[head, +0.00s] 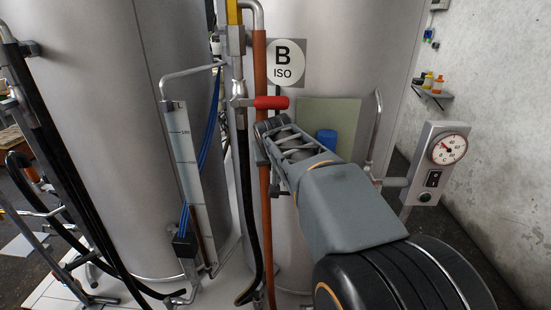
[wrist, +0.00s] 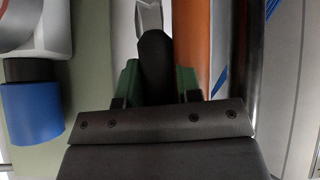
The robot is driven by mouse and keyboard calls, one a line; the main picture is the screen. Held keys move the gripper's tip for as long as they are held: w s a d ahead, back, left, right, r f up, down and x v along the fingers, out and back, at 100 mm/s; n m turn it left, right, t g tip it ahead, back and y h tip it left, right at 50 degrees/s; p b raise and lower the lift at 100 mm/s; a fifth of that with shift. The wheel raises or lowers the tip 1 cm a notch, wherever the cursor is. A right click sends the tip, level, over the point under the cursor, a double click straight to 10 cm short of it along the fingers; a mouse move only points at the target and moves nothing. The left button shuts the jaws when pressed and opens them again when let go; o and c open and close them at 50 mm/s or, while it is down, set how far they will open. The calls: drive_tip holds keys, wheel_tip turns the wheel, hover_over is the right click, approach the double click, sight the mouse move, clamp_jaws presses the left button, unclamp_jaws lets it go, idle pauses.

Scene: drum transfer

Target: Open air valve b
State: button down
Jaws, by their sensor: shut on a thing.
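My gripper (head: 266,153) is at the front of the drum marked B ISO (head: 338,60), just below a red valve handle (head: 271,102). In the wrist view its two green fingers (wrist: 157,84) are closed on the sides of a black handle (wrist: 155,58) with a silver stem (wrist: 148,17). The handle's outer end lies between the fingers. It looks like a valve lever, but no label on it shows. In the head view my gripper and arm hide this handle. How far it is turned cannot be told.
An orange pipe (head: 259,60) runs vertically close beside my gripper, and shows beside the handle in the wrist view (wrist: 194,40). A black hose (head: 246,190) hangs left of it. A blue cylinder (head: 326,139) and a gauge box (head: 440,150) are to the right.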

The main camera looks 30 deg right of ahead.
drive_tip(key=shift+f, duration=0.1)
drive_tip(key=c, duration=0.8)
unclamp_jaws()
drive_tip(key=v, duration=1.4)
drive_tip(key=s+a+f+n+g+y+p, duration=0.1)
drive_tip(key=s+a+f, duration=0.1)
drive_tip(key=f, duration=0.5)
drive_tip(key=s+a+f+n+g+y+p, duration=0.1)
drive_tip(key=s+a+f+y, duration=0.1)
drive_tip(key=a+f, duration=0.3)
drive_tip(key=s+a+f+n+g+y+p, duration=0.1)
drive_tip(key=s+a+f+n+g, duration=0.1)
drive_tip(key=f, duration=0.6)
drive_tip(key=shift+s+a+f+y+p, duration=0.3)
drive_tip(key=shift+s+a, duration=0.6)
drive_tip(key=shift+a, duration=0.15)
